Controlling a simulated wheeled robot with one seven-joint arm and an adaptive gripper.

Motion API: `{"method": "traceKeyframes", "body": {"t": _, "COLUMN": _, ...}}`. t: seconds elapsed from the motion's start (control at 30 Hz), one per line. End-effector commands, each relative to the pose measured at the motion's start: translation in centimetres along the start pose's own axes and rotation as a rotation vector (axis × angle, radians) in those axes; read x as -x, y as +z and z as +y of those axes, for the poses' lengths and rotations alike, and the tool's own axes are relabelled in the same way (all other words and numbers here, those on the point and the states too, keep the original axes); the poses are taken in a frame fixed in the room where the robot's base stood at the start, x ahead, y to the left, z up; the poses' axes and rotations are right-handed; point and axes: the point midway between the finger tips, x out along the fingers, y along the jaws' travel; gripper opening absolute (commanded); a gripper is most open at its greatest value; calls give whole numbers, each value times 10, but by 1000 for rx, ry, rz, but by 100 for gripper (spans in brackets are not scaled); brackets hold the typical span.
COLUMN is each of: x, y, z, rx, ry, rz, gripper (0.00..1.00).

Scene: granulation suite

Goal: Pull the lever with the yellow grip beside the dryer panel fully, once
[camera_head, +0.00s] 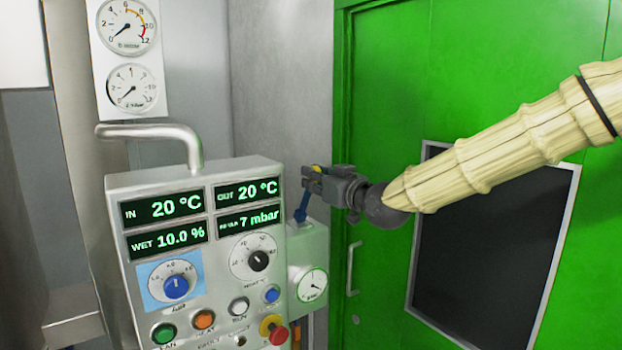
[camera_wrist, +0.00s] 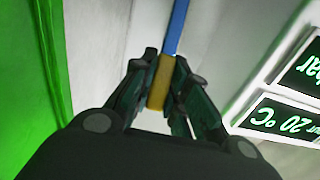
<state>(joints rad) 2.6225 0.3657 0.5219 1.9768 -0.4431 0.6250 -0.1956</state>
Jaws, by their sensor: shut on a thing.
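The lever has a blue shaft (camera_head: 302,208) and a yellow grip (camera_wrist: 160,84). It rises from a small grey box (camera_head: 309,250) on the right side of the dryer panel (camera_head: 190,250), and the shaft stands nearly upright. My gripper (camera_head: 312,178) is at the top of the lever, shut on the yellow grip. In the wrist view my fingers (camera_wrist: 161,92) lie on both sides of the grip, and the blue shaft (camera_wrist: 177,28) runs on beyond them. In the head view my gripper covers most of the grip, and only a bit of yellow shows.
The panel carries lit displays (camera_head: 163,207), dials, several buttons and a red-and-yellow knob (camera_head: 274,331). A grey pipe (camera_head: 150,131) bends behind its top. A gauge (camera_head: 311,285) sits below the lever. A green door (camera_head: 385,90) with a handle (camera_head: 351,268) and dark window stands close on the right.

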Motion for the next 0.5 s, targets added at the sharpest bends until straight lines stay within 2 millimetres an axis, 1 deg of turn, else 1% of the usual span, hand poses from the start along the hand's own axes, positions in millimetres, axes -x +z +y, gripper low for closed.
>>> {"method": "traceKeyframes", "body": {"t": 0.03, "x": 4, "y": 6, "z": 1, "rx": -1, "ry": 1, "rz": -3, "gripper": 3}}
{"method": "traceKeyframes", "body": {"t": 0.13, "x": 8, "y": 6, "z": 1, "rx": -1, "ry": 1, "rz": -3, "gripper": 3}}
{"method": "traceKeyframes", "body": {"t": 0.5, "x": 9, "y": 8, "z": 1, "rx": -1, "ry": 1, "rz": -4, "gripper": 3}}
